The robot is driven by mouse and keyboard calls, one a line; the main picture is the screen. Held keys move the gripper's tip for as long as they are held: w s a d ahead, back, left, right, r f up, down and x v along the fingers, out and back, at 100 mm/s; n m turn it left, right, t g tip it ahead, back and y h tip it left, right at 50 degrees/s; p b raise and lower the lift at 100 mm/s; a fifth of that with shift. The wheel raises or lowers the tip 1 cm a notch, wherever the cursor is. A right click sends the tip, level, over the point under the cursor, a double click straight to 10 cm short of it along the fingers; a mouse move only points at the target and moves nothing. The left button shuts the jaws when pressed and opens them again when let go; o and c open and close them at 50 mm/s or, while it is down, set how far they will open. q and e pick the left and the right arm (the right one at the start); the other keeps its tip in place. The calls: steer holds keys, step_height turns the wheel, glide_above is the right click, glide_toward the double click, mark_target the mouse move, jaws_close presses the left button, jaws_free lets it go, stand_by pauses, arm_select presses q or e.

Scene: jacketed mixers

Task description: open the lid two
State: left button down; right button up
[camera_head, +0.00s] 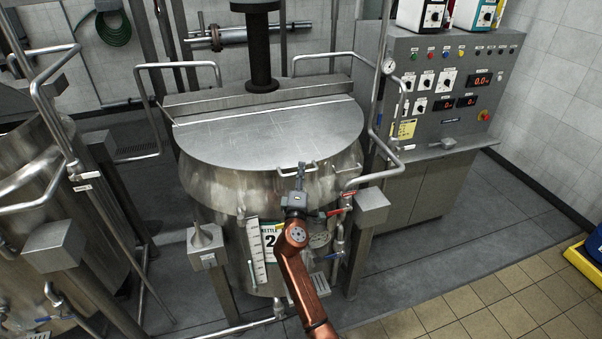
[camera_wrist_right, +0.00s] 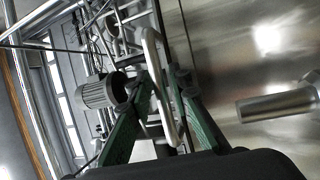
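The kettle marked 2 (camera_head: 214,175) stands in the middle of the head view. Its half-round steel lid (camera_head: 270,132) is closed and lies flat on top. A bar handle (camera_head: 284,172) is on the lid's front edge; it also shows in the right wrist view as a bent metal loop (camera_wrist_right: 157,70). My right gripper (camera_head: 301,172) is at this handle, in front of the lid. In the wrist view its two green fingers (camera_wrist_right: 160,85) are apart, with the loop between them. Contact is hard to tell. My left gripper is not in view.
Another kettle (camera_head: 30,170) stands at the left. A control cabinet (camera_head: 440,75) with knobs and red displays is at the right. Pipe rails (camera_head: 375,172) flank the kettle near the gripper. Tiled floor (camera_head: 480,310) at front right is clear.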

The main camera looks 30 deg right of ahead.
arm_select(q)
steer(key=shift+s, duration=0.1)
arm_select(e)
jaws_close()
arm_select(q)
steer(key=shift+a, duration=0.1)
